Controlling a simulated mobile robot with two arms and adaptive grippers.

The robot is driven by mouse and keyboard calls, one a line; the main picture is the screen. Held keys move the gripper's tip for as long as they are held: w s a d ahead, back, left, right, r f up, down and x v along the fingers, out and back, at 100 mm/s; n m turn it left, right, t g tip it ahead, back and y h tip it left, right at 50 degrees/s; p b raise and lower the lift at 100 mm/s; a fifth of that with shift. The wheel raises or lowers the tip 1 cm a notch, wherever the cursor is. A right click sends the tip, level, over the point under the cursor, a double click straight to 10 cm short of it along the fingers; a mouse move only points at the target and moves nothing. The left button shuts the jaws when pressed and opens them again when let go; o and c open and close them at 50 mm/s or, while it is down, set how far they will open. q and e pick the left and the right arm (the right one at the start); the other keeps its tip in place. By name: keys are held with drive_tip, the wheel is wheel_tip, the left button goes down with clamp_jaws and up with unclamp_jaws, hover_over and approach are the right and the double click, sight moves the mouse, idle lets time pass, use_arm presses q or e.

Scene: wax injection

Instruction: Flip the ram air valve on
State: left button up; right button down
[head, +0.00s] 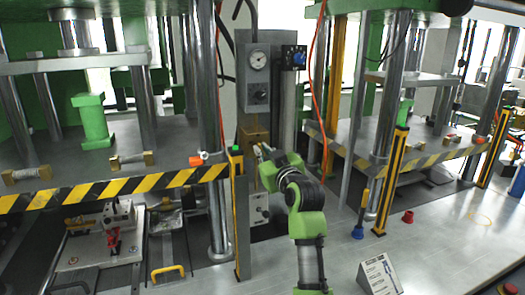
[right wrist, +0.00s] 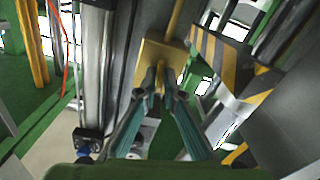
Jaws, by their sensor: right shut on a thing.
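The ram air valve looks to be the brass-coloured block (head: 254,134) on the grey column in the middle of the head view. The block also shows in the right wrist view (right wrist: 172,56), just beyond my fingertips. My right gripper (head: 263,152) reaches up to the block from the front. In the right wrist view its two fingers (right wrist: 160,80) come together at the face of the block, shut on a small part of the valve. That part is mostly hidden between the fingertips, so its position cannot be told. My left gripper is not in view.
Yellow-black striped bars (head: 120,186) guard the presses on both sides.

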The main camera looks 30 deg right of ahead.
drive_tip(key=m+p, duration=0.2)
drive_tip(key=shift+m, duration=0.3)
drive_tip(key=c, duration=2.2)
unclamp_jaws()
drive_tip(key=v, duration=1.2)
drive_tip(key=shift+d+f, duration=0.1)
